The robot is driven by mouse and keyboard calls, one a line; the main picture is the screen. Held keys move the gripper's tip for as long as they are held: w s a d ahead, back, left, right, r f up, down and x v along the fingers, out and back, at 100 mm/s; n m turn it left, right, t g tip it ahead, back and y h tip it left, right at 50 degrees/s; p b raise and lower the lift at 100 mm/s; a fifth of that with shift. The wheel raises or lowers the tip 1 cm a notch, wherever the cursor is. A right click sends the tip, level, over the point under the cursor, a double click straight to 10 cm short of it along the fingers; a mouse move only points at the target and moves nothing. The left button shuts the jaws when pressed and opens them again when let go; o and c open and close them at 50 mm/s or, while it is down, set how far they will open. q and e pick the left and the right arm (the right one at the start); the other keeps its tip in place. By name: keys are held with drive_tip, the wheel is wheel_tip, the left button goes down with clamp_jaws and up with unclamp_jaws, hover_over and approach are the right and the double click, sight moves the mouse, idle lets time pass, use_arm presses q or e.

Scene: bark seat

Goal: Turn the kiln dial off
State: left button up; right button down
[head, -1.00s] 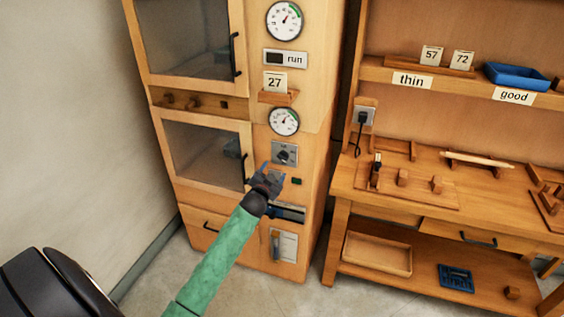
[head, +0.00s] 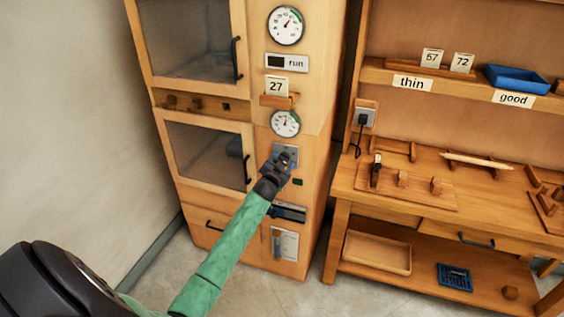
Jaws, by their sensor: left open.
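The kiln cabinet (head: 309,100) is a tall wooden unit with two glass doors on its left side. The kiln dial sits on a grey square plate (head: 279,151) below the lower gauge. My left gripper (head: 284,159) is open right in front of the dial and hides most of it, so I cannot read its setting. I cannot tell whether the fingers touch the dial. My right gripper is not in view.
A small green button (head: 298,182) is below right. A workbench (head: 390,214) stands to the right.

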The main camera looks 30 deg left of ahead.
use_arm(q)
drive_tip(key=c, duration=1)
